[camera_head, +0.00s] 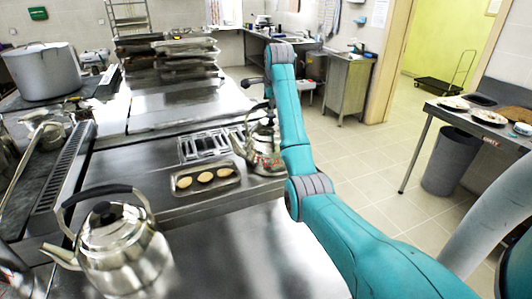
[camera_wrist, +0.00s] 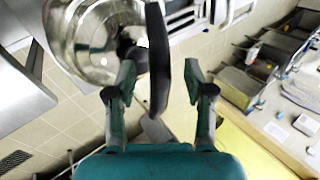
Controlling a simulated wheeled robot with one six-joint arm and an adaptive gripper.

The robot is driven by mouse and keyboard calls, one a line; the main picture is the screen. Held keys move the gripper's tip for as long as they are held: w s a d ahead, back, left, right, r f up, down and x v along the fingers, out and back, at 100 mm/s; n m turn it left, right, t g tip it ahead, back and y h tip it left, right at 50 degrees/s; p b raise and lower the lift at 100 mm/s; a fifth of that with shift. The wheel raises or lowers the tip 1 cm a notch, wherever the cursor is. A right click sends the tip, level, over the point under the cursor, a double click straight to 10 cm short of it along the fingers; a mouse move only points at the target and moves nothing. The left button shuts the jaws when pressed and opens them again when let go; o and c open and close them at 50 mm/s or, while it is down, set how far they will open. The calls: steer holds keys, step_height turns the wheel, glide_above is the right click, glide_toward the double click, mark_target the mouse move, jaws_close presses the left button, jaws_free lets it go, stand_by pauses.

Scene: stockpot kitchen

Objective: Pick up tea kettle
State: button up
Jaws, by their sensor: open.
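Two shiny steel kettles with black handles show in the head view. One kettle (camera_head: 262,150) stands on the counter near its right edge, beside my arm. The other kettle (camera_head: 122,255) stands in the left foreground. My gripper (camera_wrist: 159,68) is open in the wrist view. The black handle (camera_wrist: 155,55) of a kettle (camera_wrist: 88,38) lies between its two fingers, with visible gaps on both sides. The kettle body fills the upper left there. In the head view my gripper is small and partly hidden by my arm, above the far kettle.
A small tray (camera_head: 184,188) with several round pale items lies left of the far kettle. A large pot (camera_head: 44,72) stands at the back left. Stacked trays (camera_head: 188,62) sit farther back.

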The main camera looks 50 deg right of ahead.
steer(key=shift+x, duration=0.95)
jaws_close()
steer(key=shift+r, duration=0.2)
